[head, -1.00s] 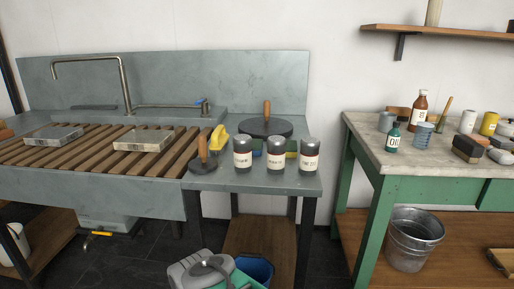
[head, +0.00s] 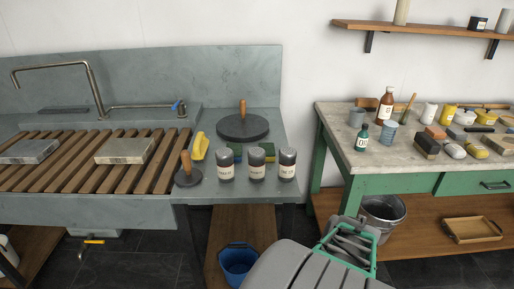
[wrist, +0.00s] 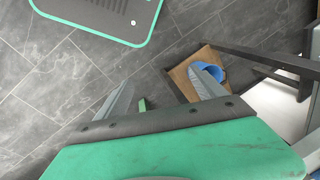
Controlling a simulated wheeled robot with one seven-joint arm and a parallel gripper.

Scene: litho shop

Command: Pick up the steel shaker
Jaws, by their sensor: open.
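Three similar steel shakers stand upright in a row at the front right of the grey sink counter (head: 230,188) in the head view. They are the left one (head: 225,164), the middle one (head: 257,164) and the right one (head: 287,164). Each has a dark metallic top and a pale label, too small to read. I cannot tell which one is the task's. My gripper (wrist: 160,80) shows in the wrist view with its fingers apart and nothing between them, above the floor. No shaker shows in the wrist view. My arm is below and right of the shakers in the head view.
A blue bucket (head: 238,263) stands below. The green bench (head: 345,150) at right holds bottles and tins.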

